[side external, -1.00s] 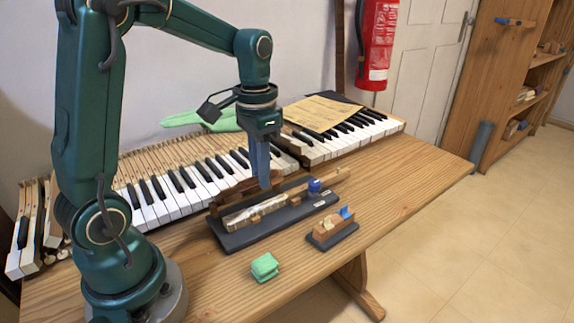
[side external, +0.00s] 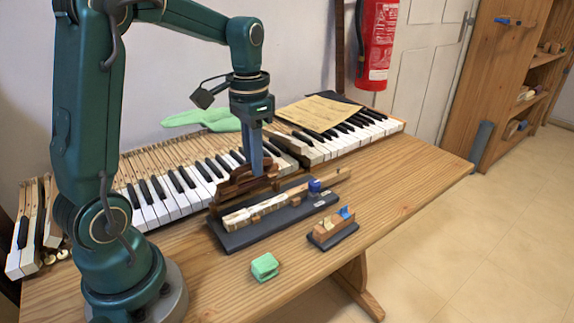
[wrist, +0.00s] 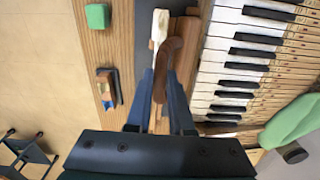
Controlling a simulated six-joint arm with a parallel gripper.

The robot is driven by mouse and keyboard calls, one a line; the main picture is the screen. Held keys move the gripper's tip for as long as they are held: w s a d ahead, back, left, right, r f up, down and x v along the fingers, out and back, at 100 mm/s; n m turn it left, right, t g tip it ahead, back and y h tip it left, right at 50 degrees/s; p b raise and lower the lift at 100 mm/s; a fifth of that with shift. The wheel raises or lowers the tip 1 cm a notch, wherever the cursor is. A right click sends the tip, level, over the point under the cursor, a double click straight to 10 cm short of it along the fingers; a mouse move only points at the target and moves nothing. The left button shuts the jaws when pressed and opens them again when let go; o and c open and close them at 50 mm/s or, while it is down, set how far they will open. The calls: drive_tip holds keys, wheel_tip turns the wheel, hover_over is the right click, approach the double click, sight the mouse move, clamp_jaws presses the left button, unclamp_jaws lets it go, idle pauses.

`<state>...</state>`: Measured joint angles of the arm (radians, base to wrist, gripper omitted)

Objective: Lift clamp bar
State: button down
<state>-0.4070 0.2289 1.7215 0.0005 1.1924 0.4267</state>
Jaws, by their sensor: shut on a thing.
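The clamp bar (side external: 236,184) is a dark brown wooden bar with a raised, curved shape, just behind the piano key on the dark fixture base (side external: 236,238). My gripper (side external: 257,173) points down and is shut on the bar near its right part. In the wrist view, the brown bar (wrist: 168,55) runs between my two blue fingers (wrist: 161,78). The pale wooden piano key (side external: 245,213) lies along the base and shows beside the bar in the wrist view (wrist: 159,27). The bar appears raised above the base; its underside is hidden.
A blue knob (side external: 314,185) stands at the base's right end. A green block (side external: 264,266) and a small wooden block holder (side external: 332,228) sit in front. The keyboard (side external: 180,190) lies close behind. A green cloth (side external: 203,119) is at the back. The front table area is mostly clear.

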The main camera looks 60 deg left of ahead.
drive_tip(key=shift+a+r, duration=0.2)
drive_tip(key=shift+a, duration=0.25)
drive_tip(key=shift+a+r, duration=0.15)
drive_tip(key=shift+a, duration=0.4)
drive_tip(key=shift+a+r, duration=0.15)
drive_tip(key=shift+a, duration=0.35)
drive_tip(key=shift+a, duration=0.1)
drive_tip(key=shift+a, duration=1.2)
